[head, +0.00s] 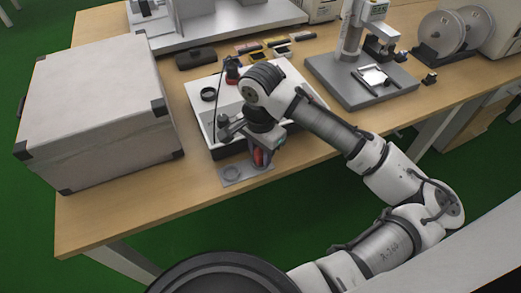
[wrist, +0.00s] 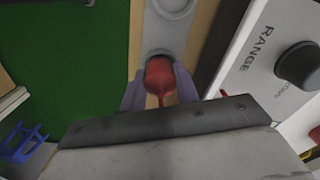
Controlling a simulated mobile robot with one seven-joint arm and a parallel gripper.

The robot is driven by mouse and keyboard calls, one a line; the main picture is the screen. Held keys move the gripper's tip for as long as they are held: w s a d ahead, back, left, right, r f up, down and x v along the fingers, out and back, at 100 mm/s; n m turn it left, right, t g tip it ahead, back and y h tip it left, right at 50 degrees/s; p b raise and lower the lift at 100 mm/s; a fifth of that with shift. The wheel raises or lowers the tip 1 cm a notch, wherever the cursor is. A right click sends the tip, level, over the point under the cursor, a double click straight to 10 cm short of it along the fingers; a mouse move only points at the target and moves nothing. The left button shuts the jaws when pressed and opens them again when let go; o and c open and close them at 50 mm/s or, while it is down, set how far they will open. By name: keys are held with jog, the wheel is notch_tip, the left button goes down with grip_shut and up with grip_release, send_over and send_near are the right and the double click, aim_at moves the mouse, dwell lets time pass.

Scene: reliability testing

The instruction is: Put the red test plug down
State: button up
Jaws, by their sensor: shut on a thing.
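The red test plug (wrist: 158,80) is between the two fingers of my gripper (wrist: 160,92) in the wrist view. My gripper is shut on it. In the head view a small part of the red plug (head: 258,157) shows below the wrist, with my gripper (head: 259,160) around it. The plug is over or at the near end of a grey plate with round recesses (head: 231,173) near the table's front edge; I cannot tell whether it touches the plate. The other recess (wrist: 174,6) looks empty.
A white instrument (wrist: 265,75) with a black knob and the word RANGE stands close on the right in the wrist view. A large grey case (head: 95,110) stands at the left of the wooden table (head: 300,158). A grey stand (head: 360,85) is at the right.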

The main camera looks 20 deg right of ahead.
jog(key=shift+f, duration=0.2)
jog(key=o, duration=1)
jog(key=shift+r, duration=0.1)
notch_tip(320, 180, up, 12)
jog(key=shift+r+p, duration=0.15)
jog(key=shift+p, duration=0.2)
